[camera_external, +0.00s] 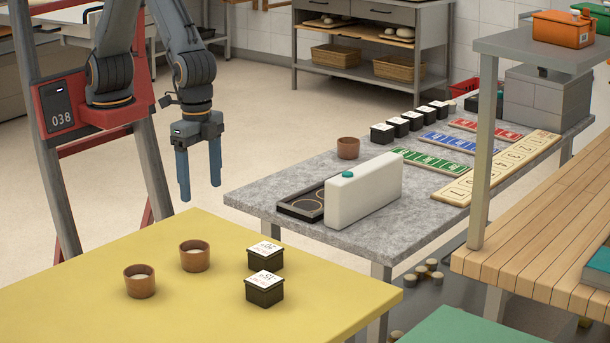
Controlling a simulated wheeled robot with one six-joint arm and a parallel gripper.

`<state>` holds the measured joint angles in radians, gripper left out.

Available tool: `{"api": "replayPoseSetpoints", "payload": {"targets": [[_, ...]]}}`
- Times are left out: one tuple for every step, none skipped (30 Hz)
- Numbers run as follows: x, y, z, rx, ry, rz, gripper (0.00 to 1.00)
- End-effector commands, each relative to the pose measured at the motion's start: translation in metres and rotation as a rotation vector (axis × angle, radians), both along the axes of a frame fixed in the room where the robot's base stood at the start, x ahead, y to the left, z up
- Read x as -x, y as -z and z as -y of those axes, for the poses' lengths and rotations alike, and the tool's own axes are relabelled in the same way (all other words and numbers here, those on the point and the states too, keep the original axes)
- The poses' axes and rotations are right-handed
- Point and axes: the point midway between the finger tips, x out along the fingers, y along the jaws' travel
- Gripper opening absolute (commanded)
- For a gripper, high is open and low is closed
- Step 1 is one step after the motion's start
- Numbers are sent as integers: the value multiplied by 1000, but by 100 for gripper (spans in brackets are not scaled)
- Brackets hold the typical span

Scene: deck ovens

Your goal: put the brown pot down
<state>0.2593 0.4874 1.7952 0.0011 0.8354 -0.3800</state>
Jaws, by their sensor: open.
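Three brown pots are in view. One brown pot (348,148) stands upright on the grey stone table (270,187), behind the white block. My gripper (200,192) hangs fingers down in the air beyond the yellow table's far edge, left of the grey table. Its two blue fingers are apart with nothing between them. It touches no pot.
Two black boxes with white labelled lids (264,288) stand on the yellow table. The grey table holds a white block (362,190), a dark tray (300,203), several small black boxes, coloured card strips and a numbered board (497,168). A shelf post (484,150) rises at right.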

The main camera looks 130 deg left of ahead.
Motion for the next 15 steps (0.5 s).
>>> {"api": "replayPoseSetpoints", "payload": {"targets": [[22,-2,-25,0,3,6,72],[34,-2,-37,1,11,12,72],[52,-1,-53,1,21,19,72],[66,0,-65,1,30,25,72],[82,1,-77,1,38,30,72],[102,4,-91,0,49,37,72],[117,6,-100,-1,57,42,72],[131,7,-109,-2,63,48,72],[150,10,-118,-4,73,52,72],[163,12,-125,-5,80,57,72],[176,14,-130,-6,87,60,72],[190,17,-136,-8,93,64,72],[200,19,-140,-9,98,66,72],[208,20,-143,-10,102,69,72],[217,22,-146,-11,107,70,72]]}}
